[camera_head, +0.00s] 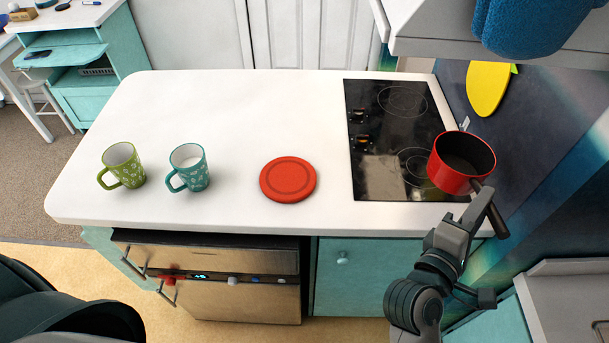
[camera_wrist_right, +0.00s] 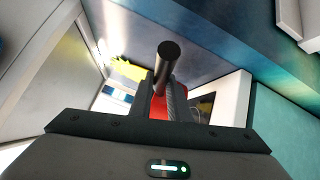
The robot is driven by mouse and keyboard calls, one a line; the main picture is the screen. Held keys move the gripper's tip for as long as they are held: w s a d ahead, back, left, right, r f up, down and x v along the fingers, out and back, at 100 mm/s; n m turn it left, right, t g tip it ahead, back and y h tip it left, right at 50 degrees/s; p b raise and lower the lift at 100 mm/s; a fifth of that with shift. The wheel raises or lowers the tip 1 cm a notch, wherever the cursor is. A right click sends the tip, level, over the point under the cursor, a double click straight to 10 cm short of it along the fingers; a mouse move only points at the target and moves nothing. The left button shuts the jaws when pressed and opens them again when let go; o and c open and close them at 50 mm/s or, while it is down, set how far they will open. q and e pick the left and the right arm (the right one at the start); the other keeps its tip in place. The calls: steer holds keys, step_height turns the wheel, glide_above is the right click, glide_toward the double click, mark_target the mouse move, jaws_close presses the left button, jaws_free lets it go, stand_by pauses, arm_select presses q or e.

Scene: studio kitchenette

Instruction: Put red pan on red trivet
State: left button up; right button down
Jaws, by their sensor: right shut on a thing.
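The red pan (camera_head: 459,163) is at the right edge of the black cooktop, its dark handle (camera_head: 495,215) pointing toward the front right. My right gripper (camera_head: 477,199) is shut on the handle. In the right wrist view the handle (camera_wrist_right: 168,58) stands between the fingers, with a bit of red pan (camera_wrist_right: 158,106) behind it. I cannot tell whether the pan touches the cooktop. The round red trivet (camera_head: 288,180) lies flat and empty on the white counter, left of the cooktop. My left gripper is not in view; only a dark part of me shows at lower left.
A teal mug (camera_head: 189,168) and a green mug (camera_head: 123,166) stand on the counter left of the trivet. The black cooktop (camera_head: 384,181) lies between trivet and pan. A blue mitt-like thing (camera_head: 530,25) and a shelf are above right. The counter's back (camera_head: 230,110) is clear.

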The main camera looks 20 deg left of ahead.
mark_target(453, 170)
steer(key=w+a+r+n+t+y, duration=0.2)
steer(key=w+a+r+n+y, duration=0.15)
steer(key=a+y, duration=0.3)
steer(key=s+a+f+n+g+y, duration=0.1)
steer(key=s+a+n+g+y, duration=0.4)
steer(key=a+n+y, duration=0.5)
steer(key=shift+a+n+y, duration=0.35)
steer(key=shift+a+y, duration=0.5)
steer(key=shift+y, duration=1.5)
steer(key=shift+w, duration=0.15)
steer(key=w+a+f+p, duration=0.2)
steer(key=w+a+f, duration=0.5)
steer(key=a, duration=0.2)
steer(key=shift+p, duration=0.35)
steer(key=shift+w, duration=0.1)
